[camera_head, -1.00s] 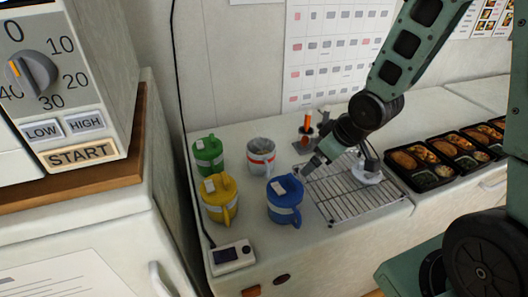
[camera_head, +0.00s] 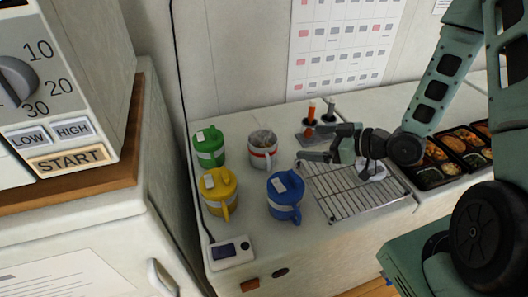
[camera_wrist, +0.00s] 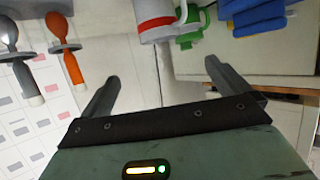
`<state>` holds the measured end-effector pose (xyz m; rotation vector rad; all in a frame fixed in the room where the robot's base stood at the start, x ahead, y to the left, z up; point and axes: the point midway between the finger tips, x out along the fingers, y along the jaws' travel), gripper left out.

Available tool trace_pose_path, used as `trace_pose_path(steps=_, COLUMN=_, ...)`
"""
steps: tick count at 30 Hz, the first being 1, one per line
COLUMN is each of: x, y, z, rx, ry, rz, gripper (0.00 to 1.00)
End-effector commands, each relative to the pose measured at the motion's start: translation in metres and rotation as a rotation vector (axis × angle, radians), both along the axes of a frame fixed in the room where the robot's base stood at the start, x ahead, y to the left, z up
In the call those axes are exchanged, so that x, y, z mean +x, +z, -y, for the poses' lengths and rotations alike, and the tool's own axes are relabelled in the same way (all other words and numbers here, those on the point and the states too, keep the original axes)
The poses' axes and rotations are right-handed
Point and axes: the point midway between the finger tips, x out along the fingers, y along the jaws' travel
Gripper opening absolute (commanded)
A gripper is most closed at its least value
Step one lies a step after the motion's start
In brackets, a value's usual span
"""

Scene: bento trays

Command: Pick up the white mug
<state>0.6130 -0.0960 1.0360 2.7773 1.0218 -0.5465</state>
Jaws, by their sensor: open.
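The white mug (camera_head: 262,153) has a red band and a greyish top. It stands upright on the counter, behind the blue mug and right of the green mug. In the wrist view its lower part with the red band (camera_wrist: 156,22) shows at the top edge, with the rest cut off. My gripper (camera_head: 303,150) is to the right of the white mug, pointing left toward it, and does not touch it. In the wrist view the two fingers (camera_wrist: 162,72) are spread apart with nothing between them.
A green mug (camera_head: 209,150), a yellow mug (camera_head: 219,188) and a blue mug (camera_head: 285,192) stand close by. A wire rack (camera_head: 350,198) lies below my gripper. A utensil holder with an orange-handled tool (camera_head: 311,113) is behind. Food trays (camera_head: 432,180) are at right.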

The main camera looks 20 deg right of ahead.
Motion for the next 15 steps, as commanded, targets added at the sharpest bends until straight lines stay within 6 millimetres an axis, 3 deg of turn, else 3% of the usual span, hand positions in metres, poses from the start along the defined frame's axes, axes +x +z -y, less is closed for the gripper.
trace_pose_path(steps=12, x=0.015, y=-0.016, z=-0.014, rx=-0.005, ry=0.001, rz=0.002, gripper=1.00)
trace_pose_path(steps=15, x=0.031, y=-0.025, z=-0.028, rx=-0.004, ry=0.006, rz=0.002, gripper=1.00)
